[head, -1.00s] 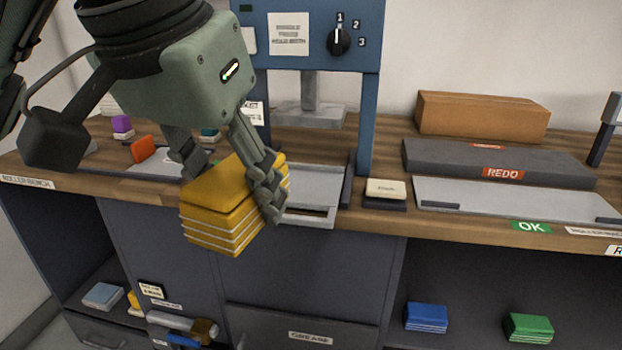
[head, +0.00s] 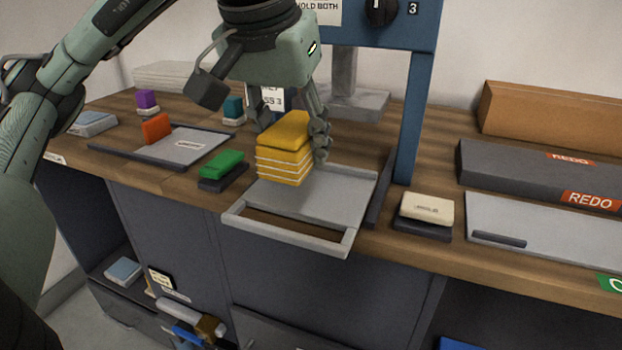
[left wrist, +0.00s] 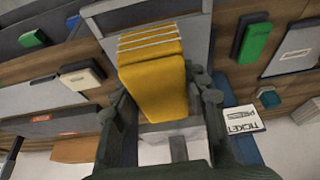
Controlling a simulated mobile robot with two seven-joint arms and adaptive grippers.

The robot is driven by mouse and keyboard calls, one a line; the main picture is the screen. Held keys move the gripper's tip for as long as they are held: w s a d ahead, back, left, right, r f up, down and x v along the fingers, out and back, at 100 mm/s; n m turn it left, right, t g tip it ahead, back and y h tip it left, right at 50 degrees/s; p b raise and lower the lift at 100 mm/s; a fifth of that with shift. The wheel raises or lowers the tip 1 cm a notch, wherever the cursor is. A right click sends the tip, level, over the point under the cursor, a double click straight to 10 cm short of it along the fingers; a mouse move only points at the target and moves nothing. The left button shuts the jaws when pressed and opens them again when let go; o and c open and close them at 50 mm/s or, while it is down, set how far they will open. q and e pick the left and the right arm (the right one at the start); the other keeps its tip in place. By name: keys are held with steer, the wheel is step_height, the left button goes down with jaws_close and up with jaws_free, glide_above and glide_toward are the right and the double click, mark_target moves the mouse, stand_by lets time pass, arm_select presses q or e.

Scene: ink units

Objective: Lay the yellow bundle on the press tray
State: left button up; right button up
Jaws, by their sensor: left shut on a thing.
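The yellow bundle (head: 283,150) is a banded stack held at the press tray's back left part in the head view. My left gripper (head: 294,140) is shut on it, with a finger on either side. In the left wrist view the bundle (left wrist: 153,80) sits between the fingers. The press tray (head: 335,190) is a grey plate with a raised front rim, under the blue press frame (head: 412,110). The bundle's lower edge appears over the tray; I cannot tell whether it touches. My right gripper is not in view.
A green block (head: 222,165) on a dark pad stands left of the tray, and a cream block (head: 427,207) on a dark pad stands to its right. A REDO tray (head: 520,172) is further right.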

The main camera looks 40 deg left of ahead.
arm_select(q)
glide_above(313, 185)
steer(key=s, duration=0.1)
steer(key=f, duration=0.2)
steer(key=shift+s+d+f, duration=0.15)
steer(key=shift+s+f, duration=0.05)
steer(key=shift+f, duration=0.2)
step_height(313, 185, down, 3)
steer(key=shift+f, duration=0.45)
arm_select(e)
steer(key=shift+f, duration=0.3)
arm_select(q)
steer(key=shift+f, duration=0.1)
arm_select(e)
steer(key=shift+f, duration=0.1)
